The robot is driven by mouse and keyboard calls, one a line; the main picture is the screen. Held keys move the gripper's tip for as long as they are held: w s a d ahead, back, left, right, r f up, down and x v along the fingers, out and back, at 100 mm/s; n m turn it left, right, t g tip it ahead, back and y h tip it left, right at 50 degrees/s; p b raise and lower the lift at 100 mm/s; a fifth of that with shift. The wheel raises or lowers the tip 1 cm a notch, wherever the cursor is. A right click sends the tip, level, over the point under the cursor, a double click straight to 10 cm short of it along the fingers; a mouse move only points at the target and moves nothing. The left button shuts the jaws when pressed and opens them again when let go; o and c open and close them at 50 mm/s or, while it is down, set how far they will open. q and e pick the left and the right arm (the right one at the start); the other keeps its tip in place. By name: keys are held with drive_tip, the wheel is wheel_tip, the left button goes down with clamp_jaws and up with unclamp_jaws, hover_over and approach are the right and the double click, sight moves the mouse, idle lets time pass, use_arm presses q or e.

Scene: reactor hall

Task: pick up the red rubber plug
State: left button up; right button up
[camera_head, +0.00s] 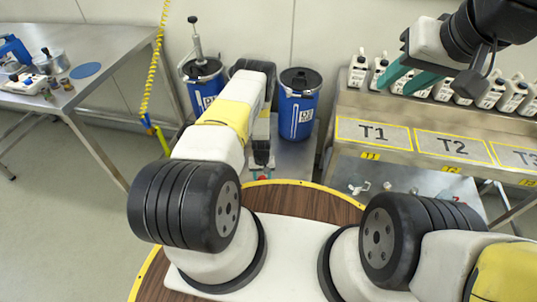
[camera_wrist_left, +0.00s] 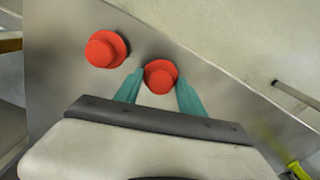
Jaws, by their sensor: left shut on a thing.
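Two red plugs show in the left wrist view. One red rubber plug (camera_wrist_left: 160,76) sits between the teal fingers of my left gripper (camera_wrist_left: 158,92), which is shut on it. The other red plug (camera_wrist_left: 106,48) lies apart to the left on the grey metal surface. In the head view my left gripper (camera_head: 262,174) is small and low beyond my arm, with a bit of red at its tips; my arm hides much there. My right gripper (camera_head: 404,79) is open and empty, raised before the white bottles at upper right.
Two blue drums (camera_head: 297,104) stand at the back by the wall. A steel bench with yellow-framed plates T1 (camera_head: 373,132) and T2 is at right, with several white bottles (camera_head: 358,69) behind. A steel table (camera_head: 110,58) with a pot (camera_head: 50,61) is at left. Floor between is clear.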

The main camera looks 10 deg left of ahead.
use_arm(q)
drive_tip(key=shift+r, duration=0.5)
drive_tip(key=r, duration=0.1)
drive_tip(key=s+r, duration=0.1)
drive_tip(key=shift+r, duration=0.35)
drive_tip(key=s+r, duration=0.1)
drive_tip(key=s, duration=1.4)
drive_tip(key=shift+a+r, duration=0.2)
drive_tip(key=shift+a, duration=0.05)
